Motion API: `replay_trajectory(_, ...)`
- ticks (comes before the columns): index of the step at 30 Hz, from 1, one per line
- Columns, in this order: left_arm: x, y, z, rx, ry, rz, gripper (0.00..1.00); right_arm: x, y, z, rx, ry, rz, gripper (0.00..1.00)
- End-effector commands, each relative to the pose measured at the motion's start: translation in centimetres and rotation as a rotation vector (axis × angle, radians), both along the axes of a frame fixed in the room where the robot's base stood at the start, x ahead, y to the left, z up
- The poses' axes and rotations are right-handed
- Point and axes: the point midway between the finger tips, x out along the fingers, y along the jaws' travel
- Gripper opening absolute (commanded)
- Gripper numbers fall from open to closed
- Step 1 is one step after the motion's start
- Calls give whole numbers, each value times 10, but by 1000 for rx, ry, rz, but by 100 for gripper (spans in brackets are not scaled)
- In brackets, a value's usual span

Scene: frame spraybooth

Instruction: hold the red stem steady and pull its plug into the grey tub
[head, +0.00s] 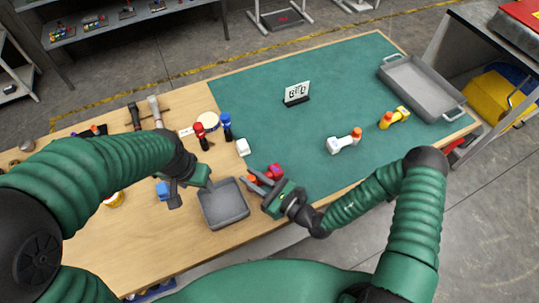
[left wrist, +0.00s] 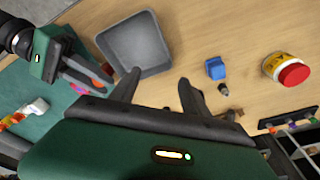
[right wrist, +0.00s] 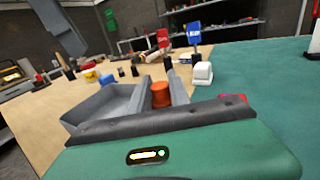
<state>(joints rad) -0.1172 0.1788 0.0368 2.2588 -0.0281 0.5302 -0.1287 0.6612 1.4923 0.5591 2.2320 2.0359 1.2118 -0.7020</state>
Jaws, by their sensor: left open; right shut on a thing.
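The red stem (head: 276,171) lies on the green mat by my right gripper, partly hidden by it; a bit of it shows in the right wrist view (right wrist: 232,98). The orange plug (right wrist: 160,95) sits between the fingers of my right gripper (head: 258,180), which is shut on it. I cannot tell whether plug and stem are still joined. The grey tub (head: 223,222) stands just left of my right gripper, on the wood, and its inside looks empty. My left gripper (left wrist: 156,85) is open and empty, left of the tub in the head view.
A blue block (left wrist: 216,69) and a red-topped yellow button (left wrist: 287,68) lie beyond my left gripper. A white block (head: 243,147) stands behind the red stem. White (head: 340,145) and yellow (head: 398,114) stems and a grey tray (head: 421,91) are farther right.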

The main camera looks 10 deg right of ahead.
Motion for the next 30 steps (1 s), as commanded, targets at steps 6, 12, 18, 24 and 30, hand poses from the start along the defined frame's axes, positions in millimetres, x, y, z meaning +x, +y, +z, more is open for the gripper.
replay_trajectory(6,68,-122,5,56,86,-481,55,0,0,0,0,-1,0,0)
replay_trajectory(12,82,-208,4,87,138,-782,55,-1,0,0,-1,-1,-1,0)
replay_trajectory(18,82,-232,0,94,156,-873,55,-1,1,0,-1,-1,0,0)
replay_trajectory(24,82,-231,-33,94,157,-871,55,-1,1,0,-1,-1,0,0)
replay_trajectory(30,82,-232,-80,95,157,-870,55,-1,0,0,0,-1,0,0)
